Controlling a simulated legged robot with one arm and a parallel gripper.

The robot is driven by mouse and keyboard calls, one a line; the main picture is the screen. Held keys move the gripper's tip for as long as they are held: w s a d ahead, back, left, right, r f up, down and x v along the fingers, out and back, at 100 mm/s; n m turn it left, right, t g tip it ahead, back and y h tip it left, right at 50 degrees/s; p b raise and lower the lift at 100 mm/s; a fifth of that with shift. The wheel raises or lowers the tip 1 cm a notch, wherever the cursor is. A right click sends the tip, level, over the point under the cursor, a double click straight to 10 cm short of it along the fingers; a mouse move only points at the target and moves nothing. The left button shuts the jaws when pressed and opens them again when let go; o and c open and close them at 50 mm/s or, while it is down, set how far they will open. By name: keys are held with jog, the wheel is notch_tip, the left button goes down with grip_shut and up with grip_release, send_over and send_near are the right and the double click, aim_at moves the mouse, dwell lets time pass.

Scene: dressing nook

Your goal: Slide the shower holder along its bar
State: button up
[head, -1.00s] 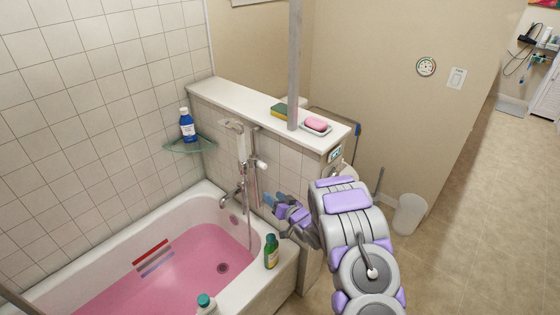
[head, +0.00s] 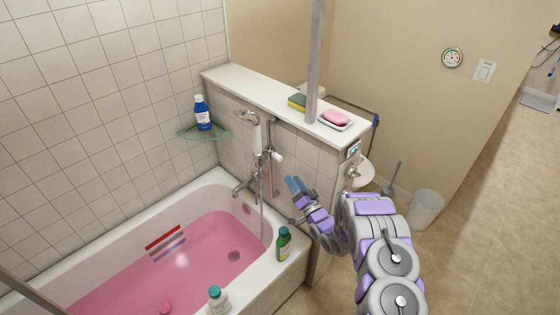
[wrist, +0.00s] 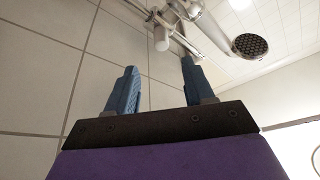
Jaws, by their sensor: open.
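The shower bar (head: 269,165) stands upright on the tiled half wall at the end of the tub. The shower holder (head: 275,156) sits on it, with a pale knob to the right. The hand shower (head: 256,134) hangs at the left of the bar, its head at the top. My gripper (head: 294,184) is open and empty, to the right of the bar and below the holder, apart from both. In the wrist view, the blue fingers (wrist: 158,90) stand wide apart. The holder (wrist: 163,36) and shower head (wrist: 250,46) are above and beyond them.
The bathtub (head: 218,184) holds pink water. A green bottle (head: 283,243) and a white bottle (head: 219,300) stand on its near rim. A glass corner shelf (head: 205,134) carries a blue bottle. A grey post (head: 315,65) rises from the white ledge.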

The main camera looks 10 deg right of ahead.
aim_at(280, 161)
jog(key=b+x, duration=0.1)
jog(key=x, duration=1)
jog(key=shift+w+a+b, duration=0.15)
jog(key=shift+b, duration=0.2)
grip_shut()
